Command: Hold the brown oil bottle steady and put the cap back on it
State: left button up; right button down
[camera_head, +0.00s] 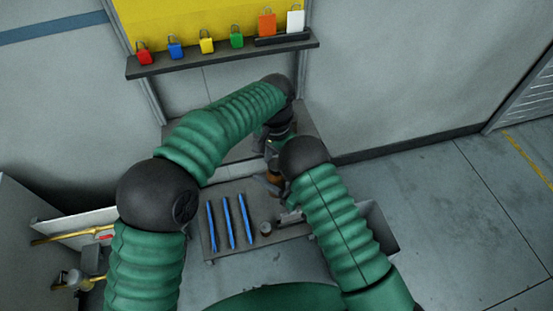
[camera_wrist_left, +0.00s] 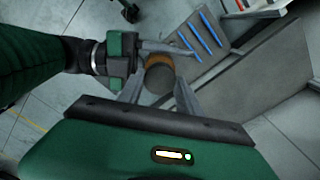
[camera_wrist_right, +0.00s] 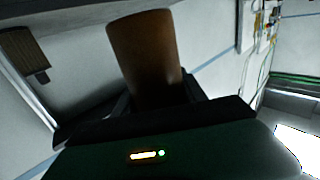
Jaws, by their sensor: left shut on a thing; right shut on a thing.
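The brown oil bottle (camera_head: 273,177) is above the tray in the head view, partly covered by my arms. In the right wrist view the bottle (camera_wrist_right: 146,58) fills the space between my right gripper's fingers (camera_wrist_right: 158,98), which are shut on it. In the left wrist view my left gripper (camera_wrist_left: 159,84) is shut on a dark round cap (camera_wrist_left: 157,76). Brown bottle surface (camera_wrist_left: 181,68) shows just behind the cap. I cannot tell whether the cap touches the bottle's neck. My right gripper (camera_wrist_left: 160,47) comes in from the left there.
The grey tray (camera_head: 245,243) below holds several blue sticks (camera_head: 228,222) and a small round item (camera_head: 266,229). A shelf (camera_head: 220,57) with coloured padlocks is on the wall behind. Brass pipes (camera_head: 65,238) stand at the left. Open floor lies at the right.

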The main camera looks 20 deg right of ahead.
pick_arm(q)
jog(key=m, duration=0.6)
jog(key=shift+w+m, duration=0.1)
jog(key=shift+m, duration=0.3)
jog(key=m, duration=0.3)
jog(key=shift+m, duration=0.3)
jog(key=m, duration=0.6)
jog(key=shift+w, duration=0.15)
jog(key=m, duration=1.3)
jog(key=shift+d, duration=0.1)
jog(key=m, duration=0.5)
